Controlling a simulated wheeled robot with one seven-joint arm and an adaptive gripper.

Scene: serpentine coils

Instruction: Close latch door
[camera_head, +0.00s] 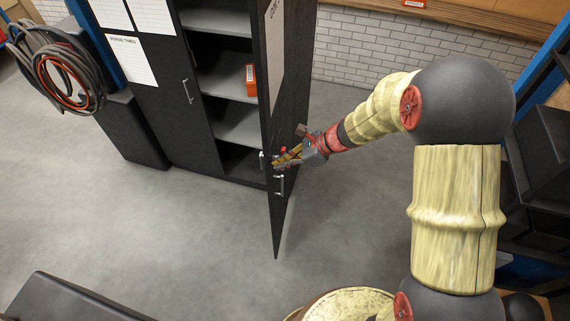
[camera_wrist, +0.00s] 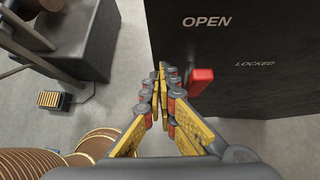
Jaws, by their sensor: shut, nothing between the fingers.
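A black cabinet door (camera_head: 280,130) stands swung open on the right side of the dark cabinet. It fills the right of the wrist view (camera_wrist: 265,95), with the words OPEN and LOCKED in white on its face. A red-tipped latch lever (camera_wrist: 202,77) sticks out from the door below OPEN. In the head view a silver handle (camera_head: 279,184) shows near the door's free edge. My gripper (camera_head: 281,161) is at that edge. In the wrist view my gripper (camera_wrist: 162,72) is shut and empty, just left of the lever; I cannot tell whether it touches the door.
Cabinet shelves (camera_head: 225,75) are exposed, with a small orange box (camera_head: 251,80) on one. The other door (camera_head: 165,100) is shut. Coiled hoses (camera_head: 62,70) hang at the left. Grey floor (camera_head: 180,235) is clear in front. Dark shelving (camera_head: 545,160) stands at the right.

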